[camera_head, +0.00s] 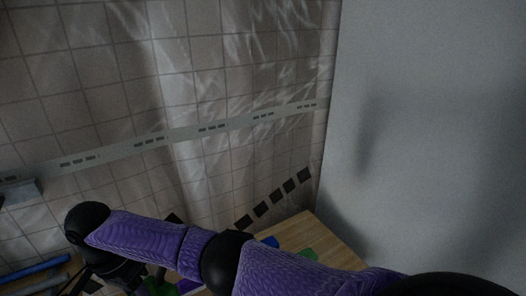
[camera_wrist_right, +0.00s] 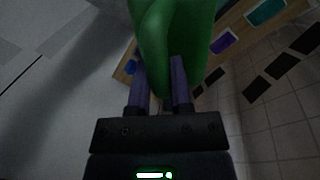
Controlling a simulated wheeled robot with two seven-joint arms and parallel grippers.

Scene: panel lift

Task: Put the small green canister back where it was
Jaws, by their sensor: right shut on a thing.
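My right gripper (camera_wrist_right: 159,75) is shut on a green canister (camera_wrist_right: 172,30), which fills the top middle of the right wrist view between the two purple fingers. Its far end is cut off by the picture edge. In the head view my right arm crosses the bottom from the right. A green piece (camera_head: 155,286), probably the canister, shows by the gripper at the bottom edge. My left gripper is not in view.
A wooden surface (camera_head: 329,240) with blue (camera_head: 270,241) and green (camera_head: 308,255) patches lies behind my right arm. The right wrist view shows purple (camera_wrist_right: 222,41) and teal (camera_wrist_right: 266,11) patches on it. Blue bars (camera_head: 38,269) lie at lower left. A tiled wall (camera_head: 120,90) and a plain grey wall (camera_head: 430,130) stand behind.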

